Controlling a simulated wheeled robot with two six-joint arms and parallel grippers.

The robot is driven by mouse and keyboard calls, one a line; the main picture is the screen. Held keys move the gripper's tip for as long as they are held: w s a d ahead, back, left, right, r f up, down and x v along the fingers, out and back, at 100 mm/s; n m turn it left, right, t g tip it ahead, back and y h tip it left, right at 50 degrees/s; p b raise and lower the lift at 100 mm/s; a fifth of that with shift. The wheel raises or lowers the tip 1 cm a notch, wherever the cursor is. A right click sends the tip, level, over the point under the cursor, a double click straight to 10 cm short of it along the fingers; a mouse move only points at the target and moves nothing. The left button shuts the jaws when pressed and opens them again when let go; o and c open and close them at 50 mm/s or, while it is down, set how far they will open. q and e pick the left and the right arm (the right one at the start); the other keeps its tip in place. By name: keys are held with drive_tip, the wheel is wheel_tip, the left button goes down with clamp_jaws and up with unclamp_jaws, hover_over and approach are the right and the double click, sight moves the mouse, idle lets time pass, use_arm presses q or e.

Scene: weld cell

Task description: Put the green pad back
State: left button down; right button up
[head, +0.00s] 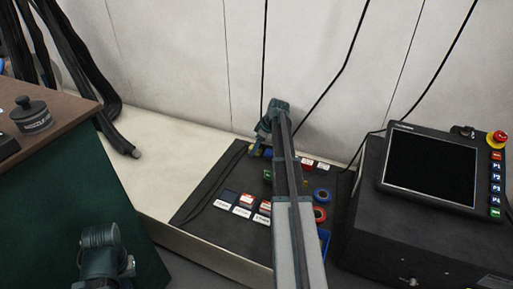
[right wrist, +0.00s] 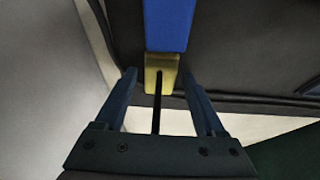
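A small green piece (head: 267,175) shows on the dark mat, beside my right arm, which partly hides it; I cannot tell for sure that it is the green pad. My right gripper (right wrist: 158,75) is open. In the right wrist view a blue bar (right wrist: 168,22) with a yellow end (right wrist: 161,72) and a thin black cable lies between or beyond its fingertips, with gaps at both sides. No green pad shows in the right wrist view.
The dark mat (head: 205,190) bears white labels, red pieces (head: 248,200), a dark square (head: 229,196), a blue ring (head: 322,195) and a red ring (head: 319,214). A screen console (head: 431,169) stands at right. A brown-topped green cabinet (head: 60,110) stands at left.

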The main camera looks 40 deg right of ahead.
drive_tip(key=shift+r, duration=0.15)
drive_tip(key=shift+s+d+r+p, duration=0.1)
drive_tip(key=shift+s+r+p, duration=0.05)
drive_tip(key=shift+r+p, duration=0.5)
drive_tip(key=p+v, duration=1)
drive_tip(key=shift+s+d+r, duration=0.1)
drive_tip(key=shift+s+r, duration=0.1)
drive_tip(key=shift+r, duration=0.1)
